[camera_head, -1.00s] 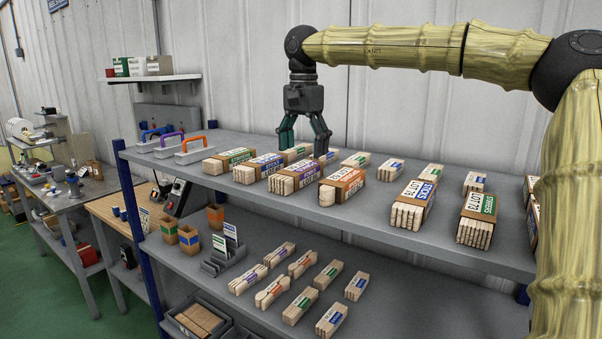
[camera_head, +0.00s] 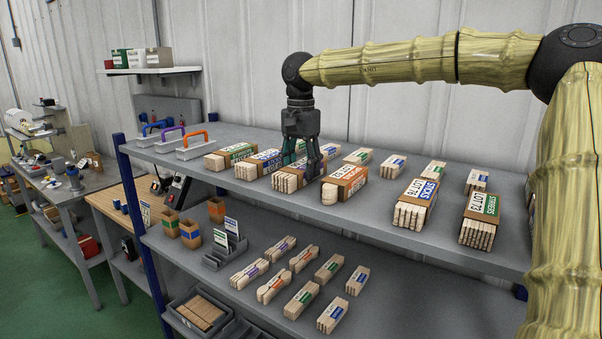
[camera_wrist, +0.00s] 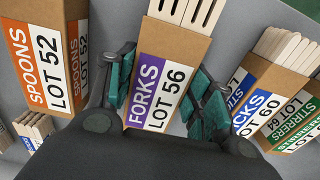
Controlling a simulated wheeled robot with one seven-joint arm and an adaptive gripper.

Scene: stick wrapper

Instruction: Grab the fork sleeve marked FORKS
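The fork sleeve is brown cardboard with a purple FORKS, LOT 56 label (camera_wrist: 157,92) in the wrist view; wooden fork ends stick out of it. In the head view its fork ends (camera_head: 287,183) show on the upper shelf, the label mostly hidden behind my gripper. My gripper (camera_head: 303,168) points down over this sleeve. In the wrist view its green fingers (camera_wrist: 162,95) stand apart, one on each side of the sleeve. I cannot tell whether they touch it.
A SPOONS sleeve (camera_wrist: 38,65) lies close on one side, and blue-labelled LOT 60 (camera_wrist: 262,104) and green STIRRERS (camera_wrist: 296,132) sleeves lie on the other. More bundles fill the upper shelf (camera_head: 380,220). Caddies with coloured handles (camera_head: 196,146) stand at its left end.

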